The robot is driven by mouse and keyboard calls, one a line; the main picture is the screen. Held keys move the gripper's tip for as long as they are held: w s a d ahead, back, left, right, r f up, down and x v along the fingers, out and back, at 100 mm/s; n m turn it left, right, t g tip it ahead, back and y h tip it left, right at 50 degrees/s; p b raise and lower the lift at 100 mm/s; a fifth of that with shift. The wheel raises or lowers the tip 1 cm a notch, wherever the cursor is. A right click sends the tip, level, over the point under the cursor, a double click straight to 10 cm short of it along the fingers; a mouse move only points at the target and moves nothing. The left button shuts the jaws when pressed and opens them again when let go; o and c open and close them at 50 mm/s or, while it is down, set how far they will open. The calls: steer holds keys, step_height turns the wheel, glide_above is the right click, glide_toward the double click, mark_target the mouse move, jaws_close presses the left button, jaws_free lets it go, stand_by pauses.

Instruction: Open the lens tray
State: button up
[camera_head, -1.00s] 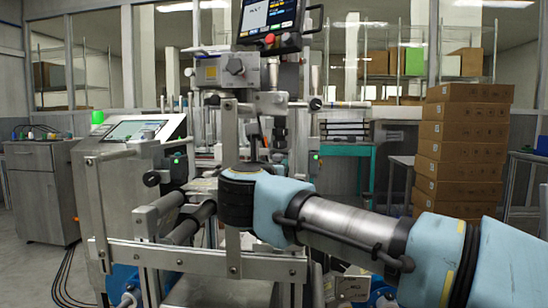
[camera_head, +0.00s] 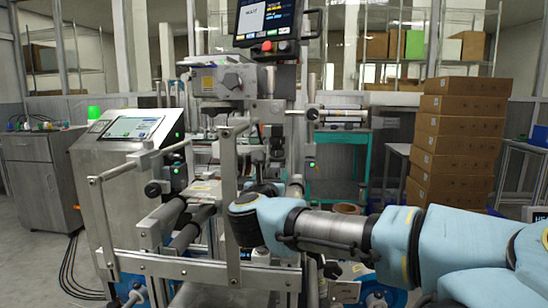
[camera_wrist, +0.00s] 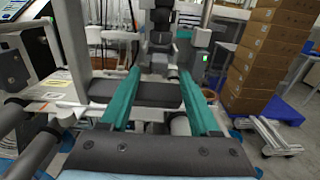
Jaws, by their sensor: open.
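In the wrist view, the two long teal fingers of my gripper (camera_wrist: 159,71) are spread apart and point forward into a machine. Nothing is gripped between them. A dark grey roller (camera_wrist: 150,93) lies across the view beneath the fingers, and a black and grey machine part (camera_wrist: 161,42) stands beyond the tips. I cannot tell if the fingers touch anything. In the head view, my arm reaches left to the machine (camera_head: 225,82), and its wrist hides the fingers. I cannot pick out the lens tray for certain in either view.
A metal guard rail (camera_head: 190,268) crosses the machine's front, with an upright bar beside my wrist. A control panel (camera_head: 135,128) stands at left, and a screen (camera_head: 268,18) hangs above. Stacked cardboard boxes (camera_head: 455,145) stand at right. Cables lie on the floor at lower left.

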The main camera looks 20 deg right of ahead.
mark_target(274, 169)
steer(key=shift+x, duration=2.75)
steer(key=shift+a, duration=0.1)
jaws_close()
